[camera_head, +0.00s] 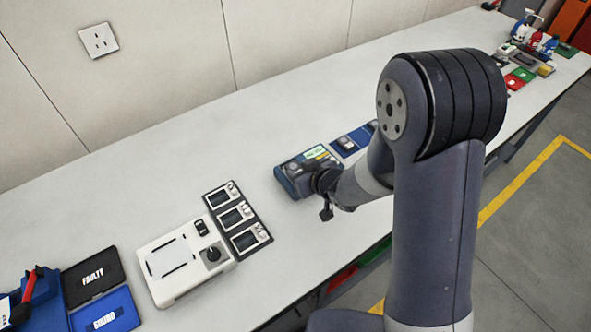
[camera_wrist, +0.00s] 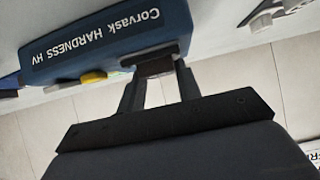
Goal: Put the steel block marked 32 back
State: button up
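The blue hardness tester (camera_head: 290,182) stands mid-bench in the head view, with a lit green display. In the wrist view the tester (camera_wrist: 90,45) shows its lettering "Corvask HARDNESS HV" and a yellow part. My gripper (camera_wrist: 157,75) is at the tester's near side, its two fingers on either side of a small dark block (camera_wrist: 154,68). The fingers appear closed on this block, which is against or just by a black part of the tester. No number can be read on it. In the head view the gripper (camera_head: 322,182) is small and the block is hidden.
A blue mat (camera_head: 358,134) with small grey blocks lies right of the tester, partly behind my arm. Left are a black three-bay holder (camera_head: 238,217), a white device (camera_head: 185,262), and trays marked FAULTY (camera_head: 92,275) and SOUND (camera_head: 105,314). The bench behind the tester is clear.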

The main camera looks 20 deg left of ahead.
grip_shut()
jog(key=shift+r, duration=0.1)
